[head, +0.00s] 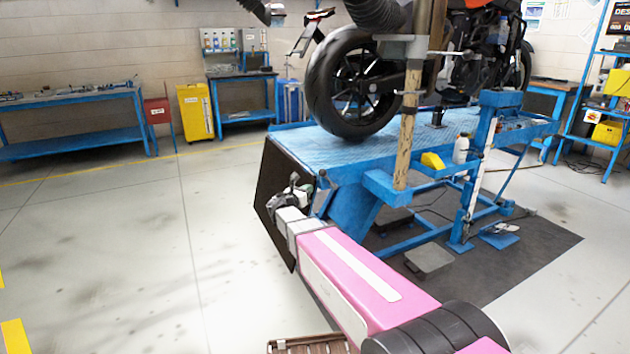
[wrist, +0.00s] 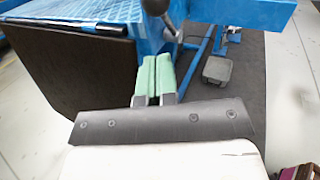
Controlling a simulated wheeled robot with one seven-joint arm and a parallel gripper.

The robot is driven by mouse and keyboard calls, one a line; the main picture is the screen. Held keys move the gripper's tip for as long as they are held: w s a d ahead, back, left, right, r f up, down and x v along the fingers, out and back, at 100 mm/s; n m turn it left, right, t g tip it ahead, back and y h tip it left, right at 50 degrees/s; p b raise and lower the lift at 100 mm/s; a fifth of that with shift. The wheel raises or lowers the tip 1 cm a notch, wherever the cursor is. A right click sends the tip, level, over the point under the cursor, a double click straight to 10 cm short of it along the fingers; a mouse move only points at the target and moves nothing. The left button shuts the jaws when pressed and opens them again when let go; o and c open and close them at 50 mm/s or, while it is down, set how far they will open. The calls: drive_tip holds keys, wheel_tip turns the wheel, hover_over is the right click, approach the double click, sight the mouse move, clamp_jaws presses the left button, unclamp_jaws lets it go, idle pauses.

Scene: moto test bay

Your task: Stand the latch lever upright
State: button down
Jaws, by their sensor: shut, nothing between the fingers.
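The latch lever is a grey rod with a dark ball knob (wrist: 155,7) at the top edge of the wrist view. It slants from the knob down to a mount on the blue lift frame. My gripper's pale green fingers (wrist: 157,62) are pressed together and empty. In the wrist view their tips lie a little below the lever, apart from it in the picture. I cannot tell the depth gap.
The blue lift table (head: 395,150) carries a motorcycle (head: 345,85). A dark panel (wrist: 75,75) hangs at its near end, left of my fingers. A grey pedal box (wrist: 218,70) lies on the dark floor mat (head: 530,250). The floor at left is clear.

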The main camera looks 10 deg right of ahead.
sight(322, 171)
drive_tip(key=a+f+m+g+h, duration=0.1)
drive_tip(key=a+f+m+h, duration=0.1)
drive_tip(key=a+f+h, duration=0.35)
drive_tip(key=w+d+r+h, duration=0.1)
drive_tip(key=w+d+r, duration=0.4)
drive_tip(key=d+r, duration=0.2)
drive_tip(key=shift+w+d+r, duration=0.2)
drive_tip(key=shift+w+d, duration=0.05)
drive_tip(key=shift+d, duration=0.9)
drive_tip(key=shift+r+m+g, duration=0.1)
drive_tip(key=shift+m+g, duration=0.2)
drive_tip(key=d+r+g+y, duration=0.1)
drive_tip(key=w+d+r+m+g+y, duration=0.1)
drive_tip(key=d+r+y, duration=0.1)
drive_tip(key=shift+r+y, duration=0.15)
drive_tip(key=shift+y, duration=0.1)
drive_tip(key=shift+w+d+r+g+y, duration=0.25)
drive_tip(key=shift+d+r+g+y, duration=0.15)
drive_tip(key=shift+d+g+y, duration=0.3)
drive_tip(key=shift+w+d+r, duration=0.2)
drive_tip(key=shift+d+r, duration=0.05)
drive_tip(key=shift+d, duration=0.5)
